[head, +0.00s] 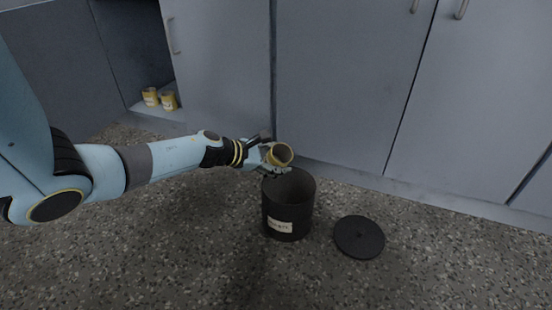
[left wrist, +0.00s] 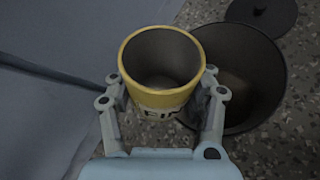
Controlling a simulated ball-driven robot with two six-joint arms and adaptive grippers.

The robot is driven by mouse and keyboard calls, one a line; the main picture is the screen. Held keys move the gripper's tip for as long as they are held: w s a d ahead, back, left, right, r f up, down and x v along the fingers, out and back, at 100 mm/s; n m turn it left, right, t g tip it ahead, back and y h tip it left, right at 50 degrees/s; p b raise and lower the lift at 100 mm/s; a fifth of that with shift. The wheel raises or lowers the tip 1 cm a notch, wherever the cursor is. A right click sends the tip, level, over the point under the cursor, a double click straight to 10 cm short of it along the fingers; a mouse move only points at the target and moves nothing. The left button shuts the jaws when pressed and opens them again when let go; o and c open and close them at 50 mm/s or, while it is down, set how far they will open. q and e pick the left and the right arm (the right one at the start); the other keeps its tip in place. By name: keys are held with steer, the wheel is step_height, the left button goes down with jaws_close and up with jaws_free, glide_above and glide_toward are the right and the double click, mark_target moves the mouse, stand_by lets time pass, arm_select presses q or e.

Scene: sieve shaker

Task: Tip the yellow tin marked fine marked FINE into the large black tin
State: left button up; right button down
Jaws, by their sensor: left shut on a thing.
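The yellow tin (head: 281,154) is held by my left gripper (head: 272,158) above the rim of the large black tin (head: 290,212). In the left wrist view, the yellow tin (left wrist: 161,64) sits between the two fingers (left wrist: 163,105), and its label shows part of the word FINE. Its mouth is open and the inside looks empty, with a dull grey bottom. In the head view it is tilted. The large black tin stands open on the floor with a white label, and its rim also shows in the left wrist view (left wrist: 281,85). My right gripper is not in view.
A round black lid (head: 359,237) lies on the speckled floor right of the black tin. Two yellow tins (head: 151,97) (head: 169,101) stand in an open cabinet bay at the back left. Grey cabinet doors (head: 335,80) rise close behind the black tin. The floor in front is clear.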

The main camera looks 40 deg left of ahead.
arm_select(q)
steer(key=shift+d+n+h, duration=0.15)
steer(key=shift+n+h, duration=0.45)
steer(key=shift+h, duration=0.1)
steer(key=shift+d+n+h, duration=0.15)
steer(key=shift+n+h, duration=0.25)
steer(key=shift+s+d+r+n+h, duration=0.15)
steer(key=shift+d+n+h, duration=0.3)
steer(key=shift+n+h, duration=0.35)
